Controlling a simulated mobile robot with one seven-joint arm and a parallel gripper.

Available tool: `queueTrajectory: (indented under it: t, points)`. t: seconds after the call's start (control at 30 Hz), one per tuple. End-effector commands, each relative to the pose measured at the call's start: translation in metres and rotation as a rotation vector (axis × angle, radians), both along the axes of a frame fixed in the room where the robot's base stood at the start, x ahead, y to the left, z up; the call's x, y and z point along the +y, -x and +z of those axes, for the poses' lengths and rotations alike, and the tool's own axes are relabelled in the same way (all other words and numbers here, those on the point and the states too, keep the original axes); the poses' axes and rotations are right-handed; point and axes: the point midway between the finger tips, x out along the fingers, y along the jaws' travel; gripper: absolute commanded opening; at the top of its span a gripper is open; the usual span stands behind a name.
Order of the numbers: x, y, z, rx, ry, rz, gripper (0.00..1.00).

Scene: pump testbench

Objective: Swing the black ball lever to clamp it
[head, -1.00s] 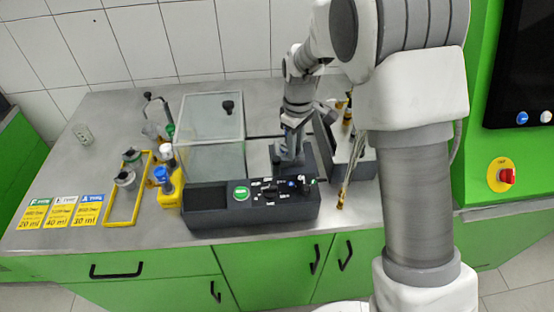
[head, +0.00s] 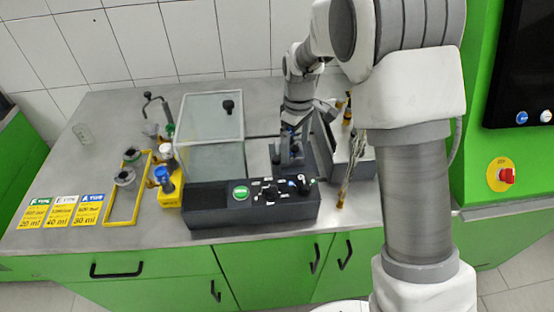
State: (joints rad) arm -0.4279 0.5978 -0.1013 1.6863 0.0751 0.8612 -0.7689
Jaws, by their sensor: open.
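My gripper (head: 291,153) points down over the rear of the dark grey testbench console (head: 215,222), and its jaws are open. A small dark upright part (head: 276,157) stands just left of the gripper; it may be the black ball lever, but it is too small to tell. Whether the fingers touch it I cannot tell, since the gripper and wrist hide part of that area. Small black knobs (head: 269,190) and a green round button (head: 241,192) sit on the console's front panel.
A clear box (head: 210,135) with a black knob stands left of the gripper. A grey unit (head: 352,160) with amber-tipped parts stands close on the right. Yellow holders (head: 108,217) and small bottles stand further left. The far-left steel top is mostly clear.

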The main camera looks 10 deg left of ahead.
Motion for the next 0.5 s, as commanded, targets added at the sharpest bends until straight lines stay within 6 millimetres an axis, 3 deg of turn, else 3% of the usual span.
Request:
queueTrajectory:
  t: [0.5]
  points:
    - [0.000,0.000,0.036,-0.001,0.000,-0.001,0.97]
